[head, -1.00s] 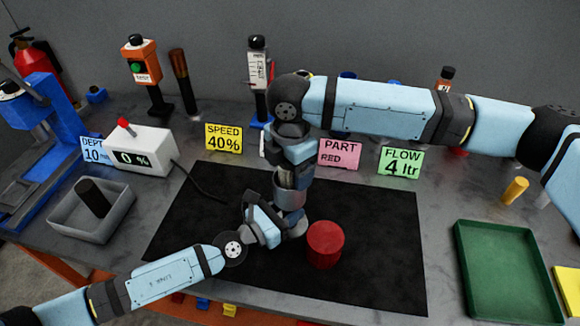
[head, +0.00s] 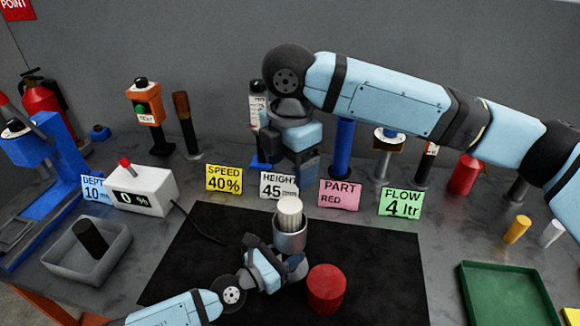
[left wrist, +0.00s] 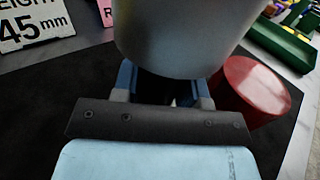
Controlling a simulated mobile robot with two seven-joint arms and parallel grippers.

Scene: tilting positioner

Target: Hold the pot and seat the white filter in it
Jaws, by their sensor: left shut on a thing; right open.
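The grey metal pot (head: 290,241) stands above the black mat in the head view. My left gripper (head: 290,262) is shut on its side, low down. The pot's grey wall (left wrist: 185,35) fills the top middle of the left wrist view, above the left fingers (left wrist: 165,92). The white filter (head: 290,213) stands roughly upright in the pot's mouth, its upper part showing above the rim. How deep it sits is hidden by the pot wall. My right gripper (head: 302,176) points down above and slightly behind the filter, apart from it, open and empty.
A red cylinder (head: 326,289) stands on the black mat (head: 385,270), just right of the left gripper; it also shows in the left wrist view (left wrist: 255,90). A green tray (head: 508,295) lies at right. Cards, including the height card (head: 279,185), stand behind the mat.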

